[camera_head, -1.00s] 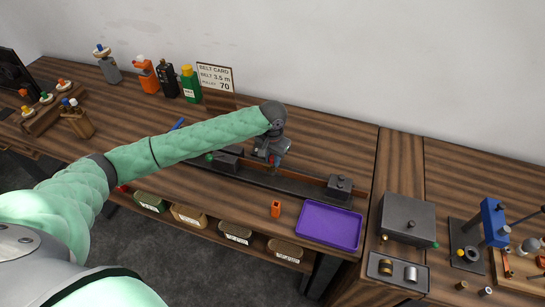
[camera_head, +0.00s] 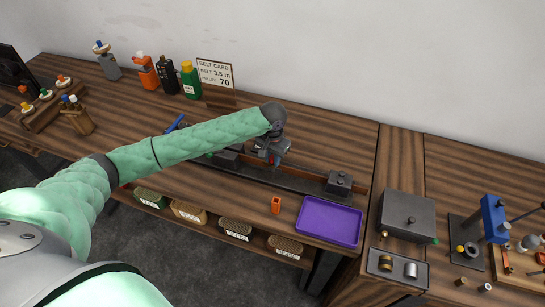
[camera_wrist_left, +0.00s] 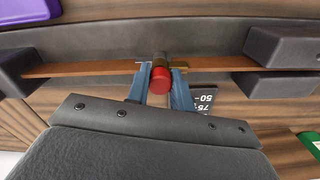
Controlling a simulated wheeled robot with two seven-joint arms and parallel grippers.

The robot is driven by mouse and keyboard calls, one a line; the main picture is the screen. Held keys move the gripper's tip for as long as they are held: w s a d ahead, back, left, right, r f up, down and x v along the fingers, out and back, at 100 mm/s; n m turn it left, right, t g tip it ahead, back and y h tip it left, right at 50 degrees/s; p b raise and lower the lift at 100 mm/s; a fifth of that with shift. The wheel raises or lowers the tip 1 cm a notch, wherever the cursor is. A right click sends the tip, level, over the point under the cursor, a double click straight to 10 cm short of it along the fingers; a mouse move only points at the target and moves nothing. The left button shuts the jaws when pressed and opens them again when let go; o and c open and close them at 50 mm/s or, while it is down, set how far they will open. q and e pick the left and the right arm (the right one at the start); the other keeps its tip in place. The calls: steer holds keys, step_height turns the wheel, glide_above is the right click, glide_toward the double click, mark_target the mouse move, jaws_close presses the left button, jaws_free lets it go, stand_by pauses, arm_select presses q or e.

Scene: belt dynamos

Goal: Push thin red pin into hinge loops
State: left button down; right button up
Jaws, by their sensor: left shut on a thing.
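My left gripper (camera_head: 277,162) reaches over the long dark fixture on the bench in the head view. In the left wrist view its two blue fingers (camera_wrist_left: 160,95) are shut on the thin red pin, whose round red end (camera_wrist_left: 160,78) faces the camera. The brown belt (camera_wrist_left: 95,67) runs across the dark fixture (camera_wrist_left: 110,38) just behind the pin. A small brass-coloured piece (camera_wrist_left: 180,69) shows beside the pin at the belt. The hinge loops are too small and too covered by the gripper to make out. My right gripper is not in view.
A purple tray (camera_head: 330,222) and a small orange block (camera_head: 276,205) lie in front of the fixture. Dark blocks stand on the fixture, one at its right end (camera_head: 339,184). Bottles (camera_head: 190,82) and a belt card (camera_head: 216,74) stand at the back left.

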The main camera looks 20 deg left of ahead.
arm_select(q)
steer(key=c, duration=1.1)
jaws_free()
steer(key=shift+c, duration=0.2)
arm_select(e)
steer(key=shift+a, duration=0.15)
arm_select(q)
steer(key=shift+r+b, duration=0.45)
steer(key=shift+r, duration=0.05)
step_height(320, 180, up, 6)
steer(key=b, duration=0.2)
steer(key=shift+f+b, duration=0.15)
steer(key=shift+b, duration=0.2)
steer(key=shift+r, duration=0.45)
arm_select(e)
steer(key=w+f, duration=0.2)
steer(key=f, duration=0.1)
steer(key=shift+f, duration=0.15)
